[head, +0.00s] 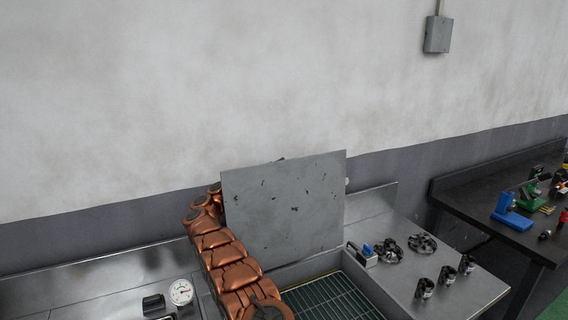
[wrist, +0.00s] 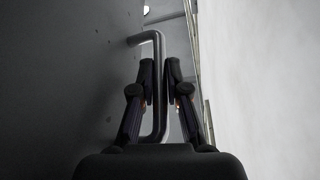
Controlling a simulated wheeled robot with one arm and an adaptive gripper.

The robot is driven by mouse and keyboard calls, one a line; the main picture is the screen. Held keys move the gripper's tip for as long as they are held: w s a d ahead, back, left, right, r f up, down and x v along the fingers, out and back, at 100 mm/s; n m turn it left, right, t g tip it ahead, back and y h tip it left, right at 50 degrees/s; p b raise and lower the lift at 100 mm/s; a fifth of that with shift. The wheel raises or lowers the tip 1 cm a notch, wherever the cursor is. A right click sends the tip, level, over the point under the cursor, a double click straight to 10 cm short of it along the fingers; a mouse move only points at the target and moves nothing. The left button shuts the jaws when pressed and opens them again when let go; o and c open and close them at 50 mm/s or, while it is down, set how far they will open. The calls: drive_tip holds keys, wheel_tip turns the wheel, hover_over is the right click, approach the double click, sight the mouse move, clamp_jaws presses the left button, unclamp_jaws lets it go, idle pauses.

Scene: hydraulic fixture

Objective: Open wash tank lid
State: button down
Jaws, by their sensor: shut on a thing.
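The wash tank lid (head: 285,208) is a grey, scuffed metal plate that stands raised, nearly upright, at the back of the tank in the head view. The open tank shows a green grate (head: 330,299) inside. In the wrist view the lid's face (wrist: 70,75) fills the left side, and a bent metal bar handle (wrist: 158,70) stands out from it. My gripper (wrist: 172,75) is around the handle bar, with one finger on each side, shut on it. In the head view my copper-coloured arm reaches up beside the lid's left edge, and the gripper is hidden behind the lid.
A pressure gauge (head: 181,292) sits on the steel counter at left. Several black round parts (head: 422,244) and cylinders (head: 467,264) stand on the counter right of the tank. A dark workbench (head: 490,215) with tools is at far right. The wall is close behind the lid.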

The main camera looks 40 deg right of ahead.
drive_tip(key=shift+a, duration=0.1)
drive_tip(key=c, duration=1.2)
unclamp_jaws()
